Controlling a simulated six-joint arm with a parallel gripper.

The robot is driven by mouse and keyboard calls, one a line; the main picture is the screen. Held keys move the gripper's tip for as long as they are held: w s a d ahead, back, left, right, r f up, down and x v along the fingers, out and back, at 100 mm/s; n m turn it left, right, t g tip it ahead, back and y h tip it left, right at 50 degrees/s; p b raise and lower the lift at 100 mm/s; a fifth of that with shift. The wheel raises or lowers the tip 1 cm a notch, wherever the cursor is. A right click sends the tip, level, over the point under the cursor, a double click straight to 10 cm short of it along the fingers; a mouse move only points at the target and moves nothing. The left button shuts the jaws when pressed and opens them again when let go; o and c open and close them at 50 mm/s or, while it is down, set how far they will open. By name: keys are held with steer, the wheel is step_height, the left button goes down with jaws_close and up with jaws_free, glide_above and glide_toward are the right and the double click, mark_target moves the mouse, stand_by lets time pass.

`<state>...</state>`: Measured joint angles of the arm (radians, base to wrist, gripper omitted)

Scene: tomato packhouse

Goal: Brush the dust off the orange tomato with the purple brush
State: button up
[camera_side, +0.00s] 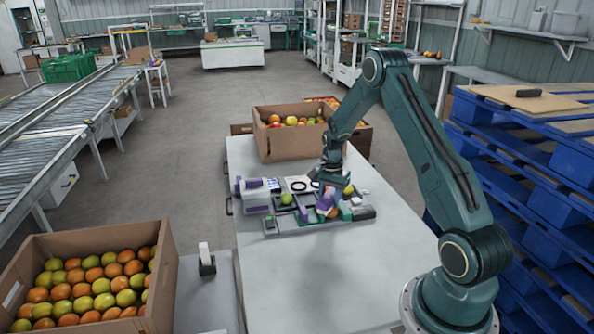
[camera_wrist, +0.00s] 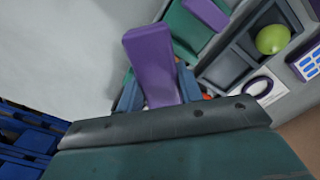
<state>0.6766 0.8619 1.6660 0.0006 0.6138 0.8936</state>
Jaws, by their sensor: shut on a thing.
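My gripper (camera_side: 331,184) is low over the grey fixture on the table, shut on the purple brush (camera_side: 325,199). In the wrist view the brush's purple handle (camera_wrist: 150,55) stands up between the fingers of my gripper (camera_wrist: 155,95). The orange tomato (camera_side: 333,213) shows just below the brush at the fixture's front, partly covered by it. I cannot tell whether the bristles touch it. In the wrist view only a small orange-red bit shows behind the gripper. Dust cannot be made out at this size.
A light green tomato (camera_side: 286,199) sits in a fixture compartment; another (camera_side: 348,189) is close beside my gripper. A purple-and-white device with keys (camera_side: 256,191) stands at the left. A cardboard box of tomatoes (camera_side: 285,146) stands behind. The table's near part (camera_side: 310,280) is clear.

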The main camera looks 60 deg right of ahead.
steer(key=shift+d, duration=0.2)
stand_by(0.4)
steer(key=shift+d, duration=1.4)
steer(key=shift+a, duration=0.15)
steer(key=shift+a, duration=1.45)
steer(key=shift+f, duration=0.2)
stand_by(0.4)
